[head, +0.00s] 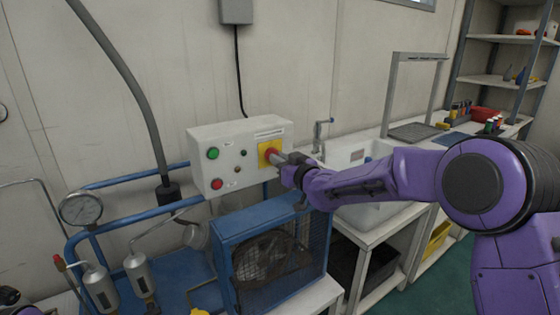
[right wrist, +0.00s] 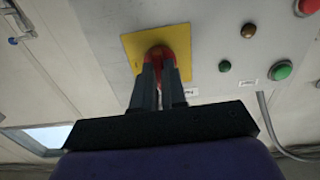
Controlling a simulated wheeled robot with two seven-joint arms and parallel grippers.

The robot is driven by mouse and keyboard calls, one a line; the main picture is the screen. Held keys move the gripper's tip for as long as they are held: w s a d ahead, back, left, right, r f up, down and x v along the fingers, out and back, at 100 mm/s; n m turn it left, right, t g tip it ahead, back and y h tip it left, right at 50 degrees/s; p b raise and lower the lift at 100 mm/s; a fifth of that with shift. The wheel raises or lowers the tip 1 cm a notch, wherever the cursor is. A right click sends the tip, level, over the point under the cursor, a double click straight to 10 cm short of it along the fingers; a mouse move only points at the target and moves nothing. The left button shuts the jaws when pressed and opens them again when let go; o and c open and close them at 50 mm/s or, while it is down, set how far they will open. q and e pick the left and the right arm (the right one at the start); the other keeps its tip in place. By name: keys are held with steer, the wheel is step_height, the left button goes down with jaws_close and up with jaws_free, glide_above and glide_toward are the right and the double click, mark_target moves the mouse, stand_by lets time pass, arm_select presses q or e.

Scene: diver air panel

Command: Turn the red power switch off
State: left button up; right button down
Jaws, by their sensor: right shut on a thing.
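The red power switch (head: 269,153) sits on a yellow square plate (head: 264,146) on the right part of the white control box (head: 232,140). My right gripper (head: 278,159) reaches it from the right, and its fingers are shut on the switch. In the right wrist view, the two dark fingers of the gripper (right wrist: 159,95) close around the red switch (right wrist: 168,57) in front of the yellow plate (right wrist: 138,52). The fingers hide much of the switch, so I cannot tell its exact angle. My left gripper is not clearly in view.
The box also carries a green button (head: 213,153) and a red button (head: 217,184) on its left. A blue caged fan unit (head: 262,215) stands just below. A pressure gauge (head: 80,209) and blue pipes are at the left. A sink (head: 350,158) is behind my right forearm.

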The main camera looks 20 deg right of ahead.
steer(key=c, duration=1.2)
jaws_free()
steer(key=b+v, duration=0.2)
steer(key=v, duration=0.8)
steer(key=shift+s+d, duration=0.1)
steer(key=shift+s, duration=0.2)
